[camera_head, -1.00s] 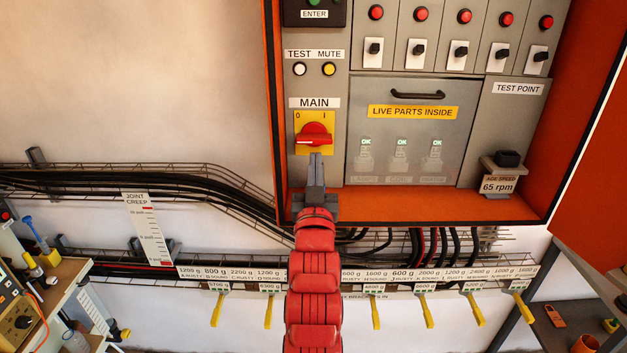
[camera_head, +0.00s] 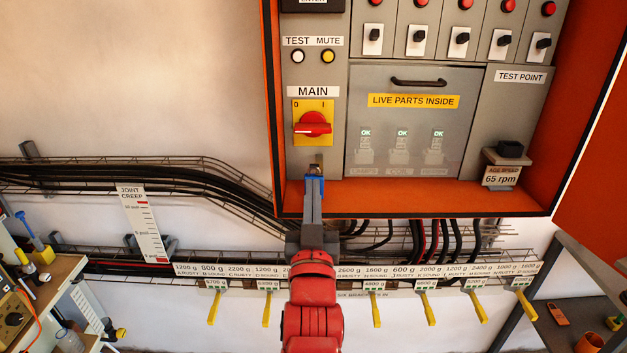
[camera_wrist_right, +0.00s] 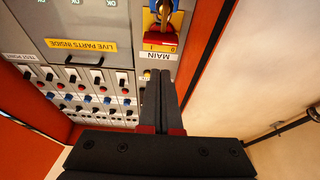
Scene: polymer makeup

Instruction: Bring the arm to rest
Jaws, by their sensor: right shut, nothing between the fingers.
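My right gripper (camera_head: 314,186) is at the end of the red arm, in front of the cabinet's lower edge and below the MAIN switch (camera_head: 313,128). Its dark fingers are together and empty; they also show in the wrist view (camera_wrist_right: 160,82). The switch has a red handle lying level on a yellow plate. It shows upside down in the wrist view (camera_wrist_right: 160,42). My left gripper is not in view.
The open orange cabinet (camera_head: 400,197) has a grey panel and a door at right. A bench (camera_head: 50,285) stands at left, a shelf (camera_head: 560,318) at right. The wall at upper left is clear.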

